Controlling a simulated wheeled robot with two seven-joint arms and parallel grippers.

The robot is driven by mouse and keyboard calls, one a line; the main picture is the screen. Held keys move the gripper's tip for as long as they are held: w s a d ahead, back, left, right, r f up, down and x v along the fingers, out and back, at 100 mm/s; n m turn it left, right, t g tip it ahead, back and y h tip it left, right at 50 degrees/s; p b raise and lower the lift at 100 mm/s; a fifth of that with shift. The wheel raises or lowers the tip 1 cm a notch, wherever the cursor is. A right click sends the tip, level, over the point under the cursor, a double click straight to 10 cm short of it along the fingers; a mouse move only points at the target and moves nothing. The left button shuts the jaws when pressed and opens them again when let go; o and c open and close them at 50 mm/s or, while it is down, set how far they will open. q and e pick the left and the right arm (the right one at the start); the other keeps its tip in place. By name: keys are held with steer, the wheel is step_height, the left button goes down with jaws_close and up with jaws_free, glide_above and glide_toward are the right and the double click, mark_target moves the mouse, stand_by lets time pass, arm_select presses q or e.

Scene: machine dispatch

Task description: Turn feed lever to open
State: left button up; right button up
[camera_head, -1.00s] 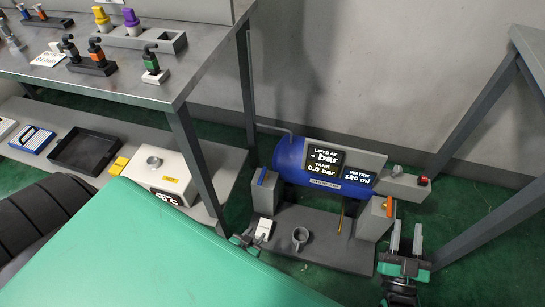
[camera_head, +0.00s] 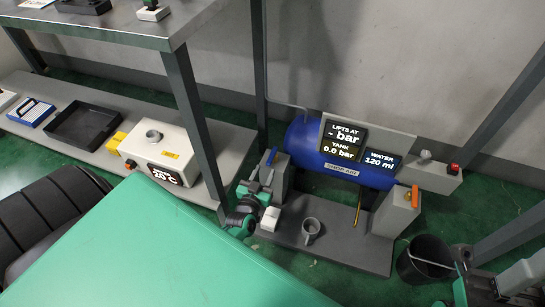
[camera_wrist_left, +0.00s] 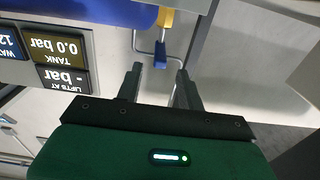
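A blue lever (camera_head: 271,157) stands on top of the left grey post beside the blue tank (camera_head: 340,168). An orange lever (camera_head: 414,196) is on the right post; no label tells me which is the feed lever. My left gripper (camera_head: 264,178) is at the left post, close to the blue lever. In the left wrist view my left gripper (camera_wrist_left: 159,70) is open and empty, with a small blue bar (camera_wrist_left: 160,50) beyond and between its fingertips. My right arm shows at the lower right; its fingers are not clear.
Displays on the tank read 0.0 bar (camera_head: 342,147) and 120 ml (camera_head: 380,162). A black bucket (camera_head: 424,260) is at the right. A table leg (camera_head: 190,120) rises left of my left gripper. A white heater box (camera_head: 160,155) is farther left.

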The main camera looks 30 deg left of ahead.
mark_target(276, 147)
arm_select(q)
steer(key=b+x, duration=0.2)
steer(key=x, duration=0.7)
steer(key=shift+d, duration=0.1)
jaws_close()
